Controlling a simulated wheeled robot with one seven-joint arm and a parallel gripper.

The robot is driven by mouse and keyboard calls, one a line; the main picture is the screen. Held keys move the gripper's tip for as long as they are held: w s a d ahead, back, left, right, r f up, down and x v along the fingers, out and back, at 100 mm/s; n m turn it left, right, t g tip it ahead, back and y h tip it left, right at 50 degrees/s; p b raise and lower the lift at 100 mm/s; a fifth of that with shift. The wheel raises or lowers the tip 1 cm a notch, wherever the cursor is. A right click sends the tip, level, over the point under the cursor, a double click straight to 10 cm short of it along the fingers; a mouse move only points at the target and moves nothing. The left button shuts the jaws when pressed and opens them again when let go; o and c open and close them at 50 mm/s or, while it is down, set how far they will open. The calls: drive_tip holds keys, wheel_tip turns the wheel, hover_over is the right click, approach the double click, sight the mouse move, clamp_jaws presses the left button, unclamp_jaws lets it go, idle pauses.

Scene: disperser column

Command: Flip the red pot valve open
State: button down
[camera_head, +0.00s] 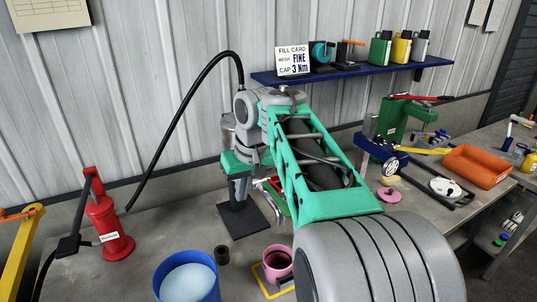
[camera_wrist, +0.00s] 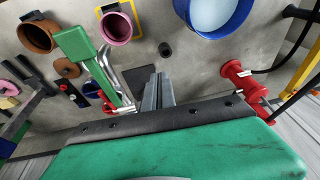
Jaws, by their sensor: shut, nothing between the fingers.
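The red pot (camera_head: 108,230) stands upright on the bench at the left in the head view. It has a flanged foot, a small white label and a dark grey bar rising beside its top. A dark fitting (camera_head: 68,246) with a black hose sits at its left side; I cannot tell the valve's setting. The red pot also shows at the right in the wrist view (camera_wrist: 243,82). My gripper (camera_wrist: 158,80) is shut and empty, apart from the pot and to its left there. In the head view my gripper (camera_head: 240,190) points down above a black plate, partly hidden.
A blue bucket (camera_head: 162,285) of pale liquid, a small black cup (camera_head: 222,254) and a pink pot (camera_head: 276,256) stand at the front. A black hose (camera_head: 170,120) arches behind the red pot. A green-handled part (camera_wrist: 82,58) is beside my fingers. A yellow post (camera_head: 20,255) stands far left.

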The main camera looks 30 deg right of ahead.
drive_tip(key=w+d+r+p, duration=0.2)
drive_tip(key=w+d+r, duration=0.1)
drive_tip(key=d+r, duration=0.3)
drive_tip(key=p, duration=0.2)
approach(276, 185)
drive_tip(key=shift+h, duration=0.4)
drive_tip(key=b+x, duration=0.1)
drive_tip(key=b, duration=0.2)
drive_tip(key=b+x, duration=0.2)
drive_tip(key=b, duration=0.1)
drive_tip(key=a+b+x, duration=0.1)
drive_tip(key=b+x, duration=0.1)
drive_tip(key=b, duration=0.1)
drive_tip(key=shift+w+b, duration=0.2)
drive_tip(key=shift+b, duration=0.1)
drive_tip(key=shift+s+f, duration=0.15)
drive_tip(key=shift+f, duration=0.35)
